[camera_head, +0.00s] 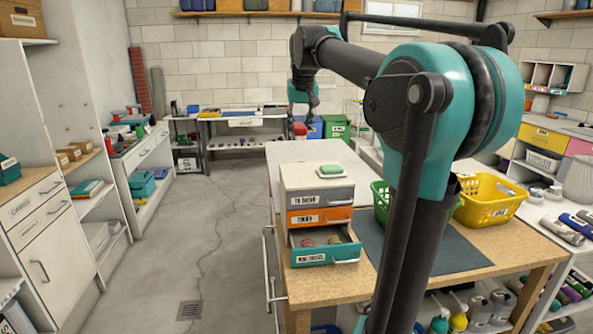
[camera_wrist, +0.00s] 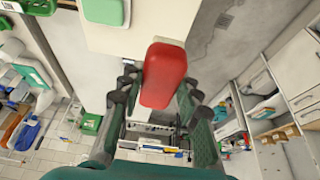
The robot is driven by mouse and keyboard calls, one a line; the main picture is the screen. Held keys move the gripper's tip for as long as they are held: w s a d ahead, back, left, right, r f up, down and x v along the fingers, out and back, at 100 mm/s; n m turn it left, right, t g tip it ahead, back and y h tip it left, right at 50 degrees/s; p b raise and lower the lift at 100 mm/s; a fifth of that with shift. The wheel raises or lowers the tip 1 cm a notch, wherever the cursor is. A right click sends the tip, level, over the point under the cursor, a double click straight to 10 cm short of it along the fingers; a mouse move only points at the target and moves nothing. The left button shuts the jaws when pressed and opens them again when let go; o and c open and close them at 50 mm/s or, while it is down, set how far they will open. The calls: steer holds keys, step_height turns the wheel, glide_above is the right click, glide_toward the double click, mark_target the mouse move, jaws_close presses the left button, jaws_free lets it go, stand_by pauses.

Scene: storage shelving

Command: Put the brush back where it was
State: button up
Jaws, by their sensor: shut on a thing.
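My gripper (camera_wrist: 158,85) is shut on a red rounded block (camera_wrist: 164,72), held between its two fingers in the wrist view. The block may be the brush seen from its back; no bristles show. The cabinet (camera_head: 316,178) has grey, orange and teal drawers. The bottom teal drawer (camera_head: 326,246) is pulled open with small items inside. A green block with a pale base (camera_head: 331,171) lies on the cabinet top; it also shows in the wrist view (camera_wrist: 104,10).
The cabinet stands on a wooden workbench (camera_head: 460,262). A green basket (camera_head: 381,194) and a yellow basket (camera_head: 490,200) stand to its right, near a dark mat (camera_head: 450,246). Shelving lines the left wall. The concrete floor (camera_head: 215,215) left of the bench is clear.

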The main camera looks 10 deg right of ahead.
mark_target(299, 176)
step_height(299, 176, down, 14)
steer(key=shift+f, duration=0.1)
stand_by(0.4)
steer(key=o, duration=1.2)
steer(key=v, duration=1.2)
